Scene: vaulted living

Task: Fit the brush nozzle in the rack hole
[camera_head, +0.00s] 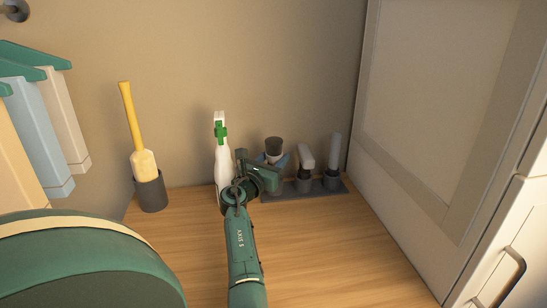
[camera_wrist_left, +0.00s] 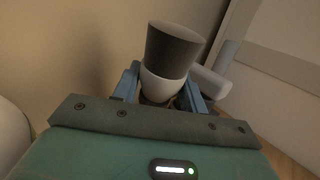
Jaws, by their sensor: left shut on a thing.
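The brush nozzle (camera_head: 274,145), with a dark flared top and a white collar, stands upright above the left end of the dark rack (camera_head: 318,191). My left gripper (camera_head: 272,161) is shut on it, with a blue finger on either side of the white collar. In the left wrist view the nozzle (camera_wrist_left: 174,50) fills the upper middle between the blue fingers (camera_wrist_left: 163,88). My gripper hides the nozzle's lower end and the left rack hole, so I cannot tell whether the nozzle sits in it. My right gripper is out of view.
Two pale nozzles (camera_head: 307,158) (camera_head: 334,149) stand in the rack's other cups. A white spray bottle (camera_head: 222,155) stands close left of my gripper. A yellow-handled brush (camera_head: 130,115) stands in a grey cup (camera_head: 151,193). A white cabinet (camera_head: 440,110) bounds the right; the wooden surface in front is clear.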

